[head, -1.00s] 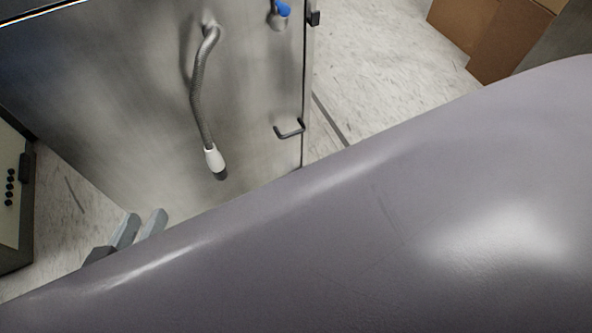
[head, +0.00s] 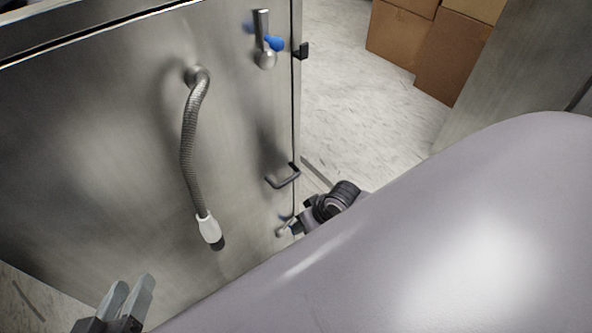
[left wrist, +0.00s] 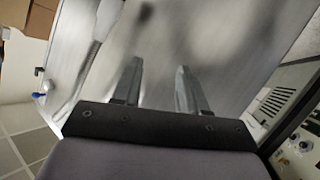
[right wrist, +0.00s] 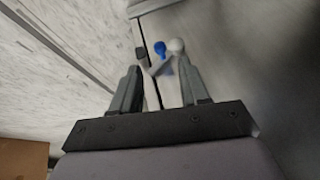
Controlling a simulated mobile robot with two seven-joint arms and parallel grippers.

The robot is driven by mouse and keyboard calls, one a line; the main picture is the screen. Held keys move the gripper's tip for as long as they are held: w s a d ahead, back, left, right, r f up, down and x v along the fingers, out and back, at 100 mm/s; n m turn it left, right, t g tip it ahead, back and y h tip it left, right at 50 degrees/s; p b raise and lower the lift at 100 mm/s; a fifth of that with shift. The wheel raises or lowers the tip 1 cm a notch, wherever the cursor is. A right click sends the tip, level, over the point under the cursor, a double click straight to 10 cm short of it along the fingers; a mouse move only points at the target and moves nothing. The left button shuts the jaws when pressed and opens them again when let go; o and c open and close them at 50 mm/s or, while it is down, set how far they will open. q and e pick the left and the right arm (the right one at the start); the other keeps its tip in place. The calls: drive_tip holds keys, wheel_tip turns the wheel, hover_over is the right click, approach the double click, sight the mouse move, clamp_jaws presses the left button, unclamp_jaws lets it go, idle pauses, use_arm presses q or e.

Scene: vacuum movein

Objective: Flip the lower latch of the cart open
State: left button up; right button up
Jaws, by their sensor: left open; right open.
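The steel cart (head: 110,150) fills the left of the head view. Its lower latch (head: 283,231), silver with a little blue, is low by the door's right edge, partly hidden by my right gripper (head: 294,226). In the right wrist view, a latch with a round silver knob (right wrist: 176,46) and blue part (right wrist: 160,48) lies at the open fingertips of that gripper (right wrist: 158,66); contact cannot be told. The upper latch (head: 264,52) stands upright, with a blue piece. My left gripper (head: 133,282) is open and empty before the cart's face; it also shows in the left wrist view (left wrist: 159,68).
A flexible hose (head: 187,140) with a white end hangs on the cart's face. A dark handle (head: 284,178) juts out above the lower latch. Cardboard boxes (head: 402,38) stand at the back right. Bare floor (head: 345,85) lies between. My grey arm covers the lower right.

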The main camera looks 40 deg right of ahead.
use_arm(q)
drive_tip(key=shift+s+a+f+m+t+y+b, duration=0.1)
drive_tip(key=shift+s+a+m+t+y+b, duration=0.15)
drive_tip(key=shift+a+t+b, duration=0.5)
drive_tip(key=shift+s+a+m+t+y+b, duration=0.15)
drive_tip(key=shift+a+m+y+b, duration=0.3)
drive_tip(key=shift+b, duration=0.7)
use_arm(e)
drive_tip(key=x, duration=0.6)
use_arm(q)
drive_tip(key=shift+a, duration=0.1)
use_arm(e)
drive_tip(key=shift+f, duration=0.1)
clamp_jaws()
